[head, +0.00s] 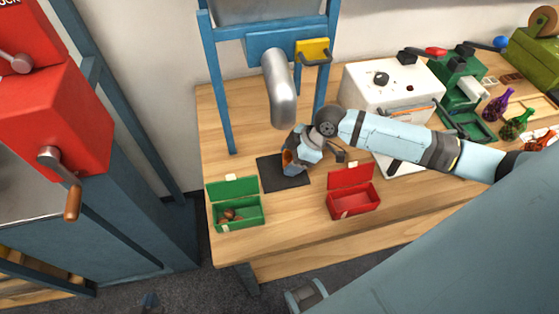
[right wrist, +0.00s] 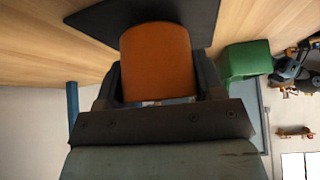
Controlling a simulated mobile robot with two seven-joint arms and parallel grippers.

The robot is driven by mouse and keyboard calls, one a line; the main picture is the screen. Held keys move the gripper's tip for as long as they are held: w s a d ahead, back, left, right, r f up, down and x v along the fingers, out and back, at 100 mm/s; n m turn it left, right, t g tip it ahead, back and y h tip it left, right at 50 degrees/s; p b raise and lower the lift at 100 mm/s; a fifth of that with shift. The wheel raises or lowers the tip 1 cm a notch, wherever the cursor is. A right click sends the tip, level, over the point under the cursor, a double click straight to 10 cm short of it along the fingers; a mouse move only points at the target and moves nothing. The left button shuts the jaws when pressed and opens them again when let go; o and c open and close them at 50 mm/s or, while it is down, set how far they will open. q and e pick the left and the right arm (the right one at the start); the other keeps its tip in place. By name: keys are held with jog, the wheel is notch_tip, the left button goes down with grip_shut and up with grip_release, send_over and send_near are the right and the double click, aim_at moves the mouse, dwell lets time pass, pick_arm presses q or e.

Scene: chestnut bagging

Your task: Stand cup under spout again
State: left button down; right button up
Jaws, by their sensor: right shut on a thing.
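The orange-brown cup (head: 287,158) is between the fingers of my right gripper (head: 292,153), over or at the black mat (head: 272,180). In the right wrist view the cup (right wrist: 155,62) fills the space between both fingers, with the mat (right wrist: 95,18) behind it. I cannot tell whether its base touches the mat. The grey metal spout (head: 279,88) hangs above and behind the cup, from the blue frame.
An open green box (head: 237,212) holding several chestnuts stands front left of the mat. An open red box (head: 353,201) stands front right. A white machine (head: 385,85) and a green machine (head: 460,85) stand to the right. Blue frame legs (head: 218,100) flank the spout.

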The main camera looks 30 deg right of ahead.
aim_at(280, 171)
jog(key=a, duration=0.1)
jog(key=w+a, duration=0.1)
jog(key=shift+a, duration=0.35)
jog(key=shift+w+a+f, duration=0.1)
jog(key=shift+f, duration=0.55)
jog(key=o, duration=1.3)
jog(key=shift+f, duration=0.1)
jog(key=shift+o, duration=0.2)
jog(key=v, duration=1.2)
jog(key=shift+p, duration=0.3)
